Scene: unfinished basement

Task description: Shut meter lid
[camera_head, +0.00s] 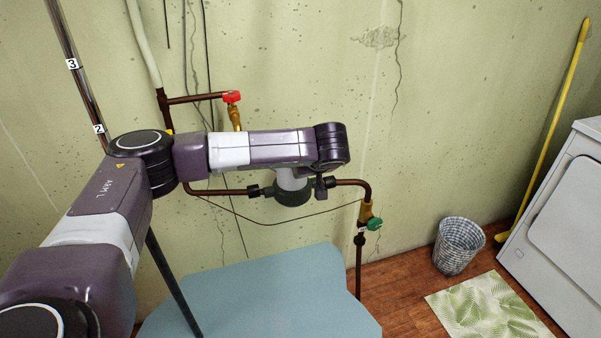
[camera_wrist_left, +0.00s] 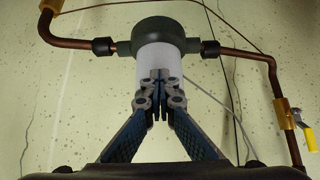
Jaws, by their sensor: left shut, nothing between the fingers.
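The water meter shows in the head view as a dark round body (camera_head: 293,194) with a white cylinder (camera_head: 288,177) above it, on a copper pipe by the wall. My left arm crosses in front and hides its top. In the left wrist view the meter's dark body (camera_wrist_left: 165,36) and white cylinder (camera_wrist_left: 160,62) are at top centre. My left gripper (camera_wrist_left: 160,80) is shut and empty, its fingertips overlapping the lower part of the white cylinder; I cannot tell whether they touch. I cannot make out the lid or its position. My right gripper is not in view.
Copper pipes run either side of the meter, with a red-handled valve (camera_head: 232,97) at upper left and a green-handled valve (camera_head: 374,224) at right. A blue-grey surface (camera_head: 265,300) lies below. A basket (camera_head: 458,247), patterned mat (camera_head: 485,309) and white appliance (camera_head: 560,220) stand at right.

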